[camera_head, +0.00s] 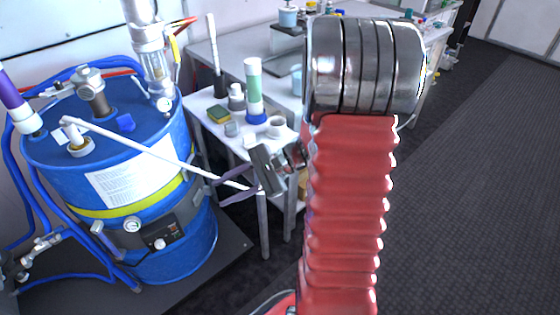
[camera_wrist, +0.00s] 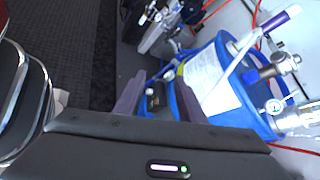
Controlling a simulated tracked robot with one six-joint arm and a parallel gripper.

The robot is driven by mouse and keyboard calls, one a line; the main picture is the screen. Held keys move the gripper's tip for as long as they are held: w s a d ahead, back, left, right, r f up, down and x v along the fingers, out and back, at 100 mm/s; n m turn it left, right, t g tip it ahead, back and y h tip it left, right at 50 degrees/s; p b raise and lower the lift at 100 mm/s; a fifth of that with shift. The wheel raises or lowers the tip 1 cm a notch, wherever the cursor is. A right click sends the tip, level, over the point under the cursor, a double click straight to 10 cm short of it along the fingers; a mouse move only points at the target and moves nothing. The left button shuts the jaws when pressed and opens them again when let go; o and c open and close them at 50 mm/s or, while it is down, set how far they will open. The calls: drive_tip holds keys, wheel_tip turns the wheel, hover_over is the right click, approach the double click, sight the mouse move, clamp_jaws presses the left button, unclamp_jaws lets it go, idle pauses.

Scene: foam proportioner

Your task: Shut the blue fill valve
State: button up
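The blue drum (camera_head: 175,235) stands at the left of the head view, with several fittings on its lid. A long white rod (camera_head: 140,146) runs from a white-capped fitting (camera_head: 78,138) out past the drum's edge. My gripper (camera_head: 215,190) is beside the drum, its fingers apart. In the wrist view my gripper (camera_wrist: 160,76) is open. The rod's end passes close to the fingers; I cannot tell if it touches them.
A white table (camera_head: 205,100) with bottles, a sponge and a cup stands behind my gripper. Blue hoses and pipe fittings (camera_head: 40,245) lie left of the drum. A clear-bodied metal column (camera_head: 152,60) rises from the lid's back. Dark floor (camera_head: 470,180) at the right is clear.

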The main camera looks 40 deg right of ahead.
drive_tip(key=w+d+f+m+t+h, duration=0.1)
drive_tip(key=d+f+m+t+h, duration=0.1)
drive_tip(key=d+f+m+t, duration=0.45)
drive_tip(key=w+d+f+m+t+h, duration=0.15)
drive_tip(key=d+m, duration=0.25)
drive_tip(key=d, duration=0.6)
drive_tip(key=s+d+f+m+t+h, duration=0.2)
drive_tip(key=d+f+m+h, duration=0.1)
drive_tip(key=d, duration=0.3)
drive_tip(key=s+d+f+m+t+h, duration=0.1)
drive_tip(key=s+d+f+m+h, duration=0.2)
drive_tip(key=d+f, duration=0.3)
drive_tip(key=shift+s+d+m+t+h, duration=0.3)
drive_tip(key=shift+d+m+t+h, duration=0.1)
drive_tip(key=shift+m+h, duration=0.35)
drive_tip(key=shift+w, duration=0.1)
drive_tip(key=w, duration=1.3)
drive_tip(key=shift+w+a, duration=0.2)
drive_tip(key=shift+w, duration=0.15)
drive_tip(key=shift+c, duration=0.4)
clamp_jaws()
